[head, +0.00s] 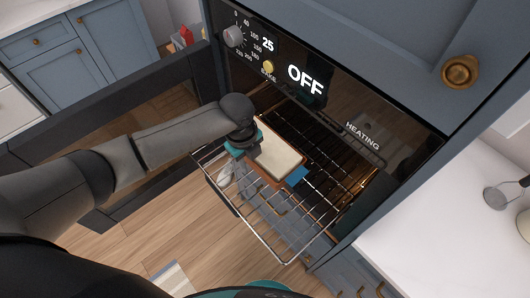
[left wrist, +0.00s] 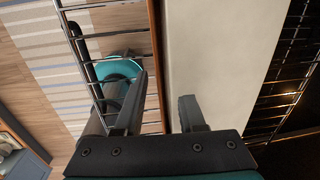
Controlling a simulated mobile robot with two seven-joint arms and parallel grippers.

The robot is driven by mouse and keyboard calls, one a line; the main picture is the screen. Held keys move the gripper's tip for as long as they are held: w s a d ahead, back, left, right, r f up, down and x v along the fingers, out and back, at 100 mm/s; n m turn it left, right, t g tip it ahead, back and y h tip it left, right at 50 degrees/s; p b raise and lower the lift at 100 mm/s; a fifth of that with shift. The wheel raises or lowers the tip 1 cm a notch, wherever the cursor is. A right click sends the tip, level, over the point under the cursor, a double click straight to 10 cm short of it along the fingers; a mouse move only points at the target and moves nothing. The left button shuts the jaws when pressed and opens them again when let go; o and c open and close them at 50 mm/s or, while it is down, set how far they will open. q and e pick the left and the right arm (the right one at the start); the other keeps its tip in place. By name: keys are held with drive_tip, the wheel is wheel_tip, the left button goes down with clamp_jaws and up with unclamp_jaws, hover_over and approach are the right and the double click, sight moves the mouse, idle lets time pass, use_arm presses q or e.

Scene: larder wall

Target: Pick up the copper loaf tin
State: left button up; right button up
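The copper loaf tin (head: 265,177) sits on the pulled-out oven rack (head: 250,238) in front of the open oven. Its inside is filled with something pale and flat. My left gripper (head: 244,143) is at the tin's left end. In the left wrist view the two fingers (left wrist: 164,108) are apart. The tin's copper wall (left wrist: 157,60) runs up between them, with one finger outside and the other over the pale filling. I cannot tell how deep the fingers reach, and no grip shows. A blue patch (head: 297,177) shows at the tin's right corner. My right gripper is not in view.
The oven door (head: 120,130) hangs open at the left, beneath my left arm. The oven panel (head: 300,75) reads OFF above the rack. A pale counter (head: 440,235) with a ladle (head: 497,196) is at the right. Below the rack is wooden floor.

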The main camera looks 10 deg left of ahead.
use_arm(q)
clamp_jaws()
drive_tip(key=shift+w+r, duration=0.1)
idle(1.2)
